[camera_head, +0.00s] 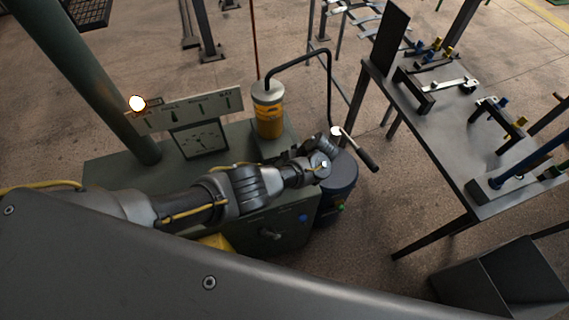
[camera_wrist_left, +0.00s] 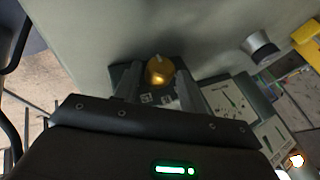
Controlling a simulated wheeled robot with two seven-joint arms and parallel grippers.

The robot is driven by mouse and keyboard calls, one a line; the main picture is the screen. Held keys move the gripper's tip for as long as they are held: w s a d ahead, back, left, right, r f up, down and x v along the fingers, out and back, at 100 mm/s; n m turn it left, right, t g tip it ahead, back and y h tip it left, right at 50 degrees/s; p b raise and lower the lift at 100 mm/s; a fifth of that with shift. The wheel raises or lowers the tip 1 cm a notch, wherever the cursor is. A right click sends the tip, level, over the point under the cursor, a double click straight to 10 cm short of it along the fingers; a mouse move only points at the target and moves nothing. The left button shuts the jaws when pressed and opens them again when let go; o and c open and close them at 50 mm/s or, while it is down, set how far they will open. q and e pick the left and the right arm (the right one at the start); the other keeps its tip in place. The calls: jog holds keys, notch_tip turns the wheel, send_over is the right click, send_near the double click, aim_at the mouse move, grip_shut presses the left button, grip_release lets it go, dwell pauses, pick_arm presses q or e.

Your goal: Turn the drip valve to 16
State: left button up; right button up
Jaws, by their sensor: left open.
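A round brass knob (camera_wrist_left: 160,70), which looks like the drip valve, shows in the left wrist view with a small pale pointer on top. A dark plate with light markings lies just below it; I cannot read the numbers. My left gripper (camera_wrist_left: 158,88) is open, with its dark fingers on either side of the knob. I cannot tell whether they touch it. In the head view my left gripper (camera_head: 325,147) is at the arm's end, right of the amber reservoir (camera_head: 268,118). The knob is not clearly visible there. My right gripper is not in view.
A green-grey cabinet (camera_head: 110,170) carries a gauge (camera_head: 201,139) and a panel with a lit lamp (camera_head: 137,103). A crank handle (camera_head: 360,152) and a dark blue drum (camera_head: 340,180) are close to the gripper. A rack table (camera_head: 450,130) stands at right.

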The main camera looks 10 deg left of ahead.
pick_arm(q)
jog(key=v, duration=1)
jog(key=shift+p, duration=0.45)
